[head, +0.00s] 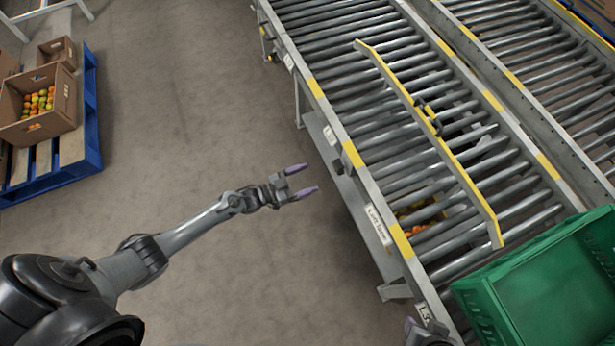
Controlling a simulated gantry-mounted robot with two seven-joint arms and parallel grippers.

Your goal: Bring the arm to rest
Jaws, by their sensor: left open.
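My left arm reaches in from the lower left over the bare floor. Its gripper (310,178) is open, with two purple fingers spread apart and nothing between them. It points right toward the side of the roller conveyor (345,150), with a gap between the fingertips and the conveyor frame.
A green crate (490,300) sits at the conveyor's lower right. A yellow-edged diverter bar (440,150) slants across the rollers. Orange fruit (415,228) shows below the rollers. Open floor lies between.

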